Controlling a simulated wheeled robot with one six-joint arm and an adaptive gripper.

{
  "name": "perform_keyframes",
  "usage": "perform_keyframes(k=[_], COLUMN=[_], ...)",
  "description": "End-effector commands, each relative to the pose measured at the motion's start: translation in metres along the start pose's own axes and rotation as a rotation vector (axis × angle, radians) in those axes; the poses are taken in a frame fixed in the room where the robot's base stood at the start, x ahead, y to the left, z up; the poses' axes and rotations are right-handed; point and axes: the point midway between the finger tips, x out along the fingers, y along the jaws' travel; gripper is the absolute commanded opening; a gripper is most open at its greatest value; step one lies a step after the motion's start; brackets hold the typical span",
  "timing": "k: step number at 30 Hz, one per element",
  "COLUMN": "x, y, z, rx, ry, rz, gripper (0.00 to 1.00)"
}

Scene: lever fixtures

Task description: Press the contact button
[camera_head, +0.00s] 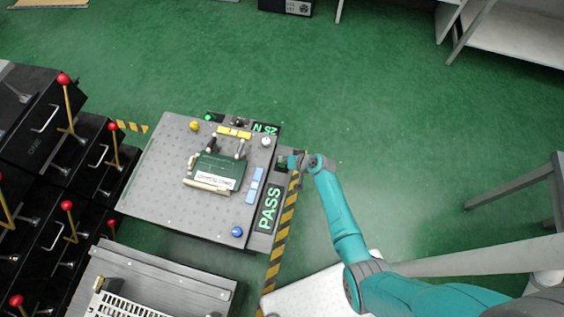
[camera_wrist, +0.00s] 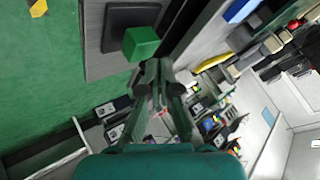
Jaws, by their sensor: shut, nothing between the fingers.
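The contact button is most likely the green square block (camera_wrist: 141,43) on a dark plate (camera_wrist: 128,18) in the wrist view. My gripper (camera_wrist: 156,68) is shut and empty, its fingertips just below the green block in that picture. I cannot tell whether they touch it. In the head view my gripper (camera_head: 290,162) is at the right edge of the grey fixture table (camera_head: 165,205), above the PASS sign (camera_head: 269,208). The button is small there and largely hidden by the gripper.
A green fixture (camera_head: 222,168) with levers stands on the table, with a blue knob (camera_head: 237,231), a yellow knob (camera_head: 194,126) and a light blue block (camera_head: 255,186) around it. Dark cabinets with red-tipped levers (camera_head: 64,79) stand left. Green floor beyond the table is open.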

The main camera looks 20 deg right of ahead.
Motion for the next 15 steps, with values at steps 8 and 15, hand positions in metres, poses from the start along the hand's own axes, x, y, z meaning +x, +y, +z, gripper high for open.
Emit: perform_keyframes(k=[8, 15], x=[-0.0025, -0.0069], y=[-0.0017, -0.0052], z=[-0.0018, -0.0058], rx=[0.000, 0.000], ry=[0.000, 0.002], rz=[0.000, -0.001], gripper=[0.00, 0.00])
